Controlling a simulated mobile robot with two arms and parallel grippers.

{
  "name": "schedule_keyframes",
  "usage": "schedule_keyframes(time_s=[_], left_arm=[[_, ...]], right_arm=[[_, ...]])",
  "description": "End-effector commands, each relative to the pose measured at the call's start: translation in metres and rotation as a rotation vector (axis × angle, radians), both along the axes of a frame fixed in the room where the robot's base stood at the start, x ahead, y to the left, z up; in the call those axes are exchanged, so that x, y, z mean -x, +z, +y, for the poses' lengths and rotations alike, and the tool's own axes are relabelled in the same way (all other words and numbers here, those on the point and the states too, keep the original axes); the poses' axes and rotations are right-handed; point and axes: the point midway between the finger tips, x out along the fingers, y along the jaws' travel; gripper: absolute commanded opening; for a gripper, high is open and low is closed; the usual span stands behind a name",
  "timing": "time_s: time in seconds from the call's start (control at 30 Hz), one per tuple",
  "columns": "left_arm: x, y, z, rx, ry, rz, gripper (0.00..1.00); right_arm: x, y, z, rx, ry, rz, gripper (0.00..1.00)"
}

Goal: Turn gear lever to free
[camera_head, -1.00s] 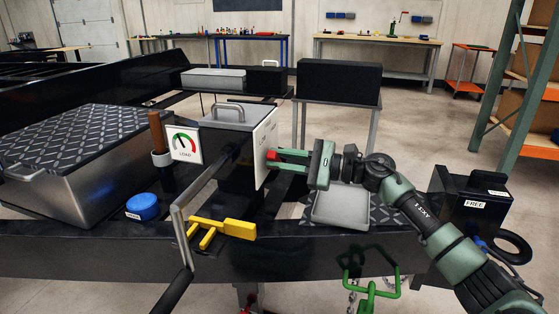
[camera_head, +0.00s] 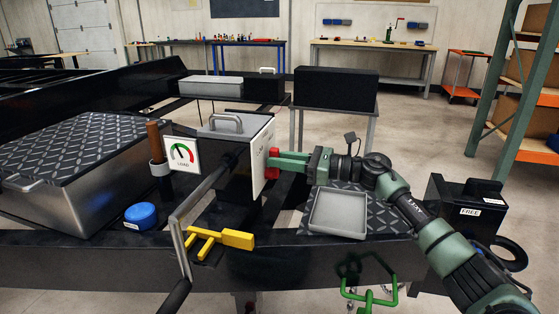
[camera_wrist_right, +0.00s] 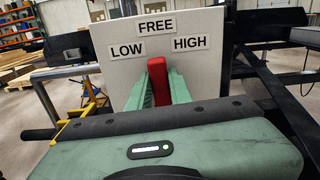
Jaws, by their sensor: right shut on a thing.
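The red gear lever (camera_wrist_right: 157,78) stands out from a pale panel (camera_wrist_right: 120,62) labelled LOW, FREE and HIGH. In the right wrist view the lever looks upright, below the FREE label (camera_wrist_right: 155,24) and between LOW (camera_wrist_right: 127,49) and HIGH (camera_wrist_right: 191,43). My right gripper (camera_wrist_right: 157,92) is shut on the lever, with a green finger on each side. In the head view my right gripper (camera_head: 280,166) reaches in from the right to the red lever (camera_head: 271,170) on the box's right face. The panel's labels are hardly readable there. My left gripper is not in view.
A load gauge (camera_head: 182,153) and long crank (camera_head: 182,230) stand left of the box. A yellow part (camera_head: 222,240) and blue disc (camera_head: 141,215) lie in front. A grey tray (camera_head: 339,213) lies below my right arm. A black FREE-labelled box (camera_head: 466,209) stands right.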

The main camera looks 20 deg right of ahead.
Motion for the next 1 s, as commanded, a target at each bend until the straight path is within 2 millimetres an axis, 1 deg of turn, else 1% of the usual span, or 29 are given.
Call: schedule_keyframes(time_s=[0.33,0.6,0.63,0.67,0.7,1.0], left_arm=[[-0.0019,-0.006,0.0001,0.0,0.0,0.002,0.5],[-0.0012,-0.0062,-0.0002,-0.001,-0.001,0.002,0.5],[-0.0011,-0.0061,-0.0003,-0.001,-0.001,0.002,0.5],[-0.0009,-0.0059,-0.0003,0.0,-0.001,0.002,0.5],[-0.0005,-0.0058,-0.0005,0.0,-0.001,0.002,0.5],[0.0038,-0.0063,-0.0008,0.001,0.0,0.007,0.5]], right_arm=[[-0.0019,0.0,-0.0014,-0.029,0.0,0.042,0.0],[-0.002,0.0,-0.0015,-0.029,0.0,0.042,0.0],[-0.002,-0.0001,-0.0015,-0.028,0.0,0.041,0.23],[-0.002,0.0,-0.0015,-0.028,0.0,0.041,0.31],[-0.002,0.0,-0.0015,-0.028,-0.001,0.041,0.42],[-0.0018,0.0,-0.0018,-0.028,-0.001,0.041,0.42]])
